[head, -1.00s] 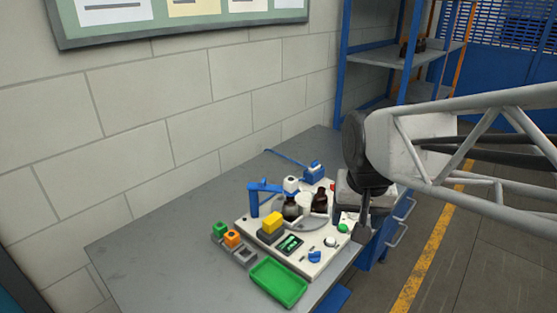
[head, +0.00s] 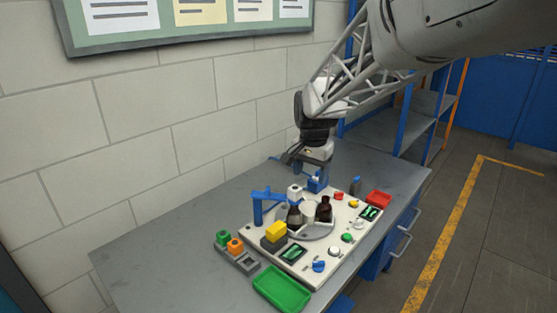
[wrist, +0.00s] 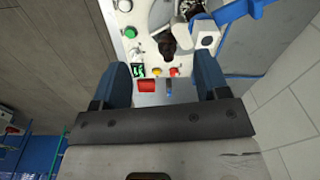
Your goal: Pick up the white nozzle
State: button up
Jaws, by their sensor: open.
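The white nozzle appears to be the small white block (head: 295,192) at the end of the blue arm, above a dark bottle (head: 295,216). The white block also shows in the wrist view (wrist: 206,38), upper right, beyond the right fingertip. My gripper (head: 300,157) is open and empty, above the back of the bench, behind and above the block. In the wrist view my open fingers (wrist: 163,78) frame a gap over the panel edge, with the red tray (wrist: 147,86) below. Nothing is held.
The blue arm (head: 258,208) and a second brown bottle (head: 324,210) stand close to the white block. A yellow block (head: 276,230), green tray (head: 281,287), coloured buttons and a blue stand (head: 317,182) are nearby. The bench's left side (head: 160,250) is clear.

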jog(key=m, duration=0.2)
send_over(295, 188)
jog(key=shift+g, duration=0.3)
jog(key=f, duration=0.5)
jog(key=shift+w+a+f, duration=0.15)
jog(key=shift+w, duration=0.05)
jog(key=shift+f, duration=0.15)
jog(key=shift+f, duration=1.15)
jog(key=shift+f, duration=0.15)
jog(key=shift+s+f, duration=0.2)
jog(key=shift+f, duration=2.25)
jog(key=shift+c, duration=0.5)
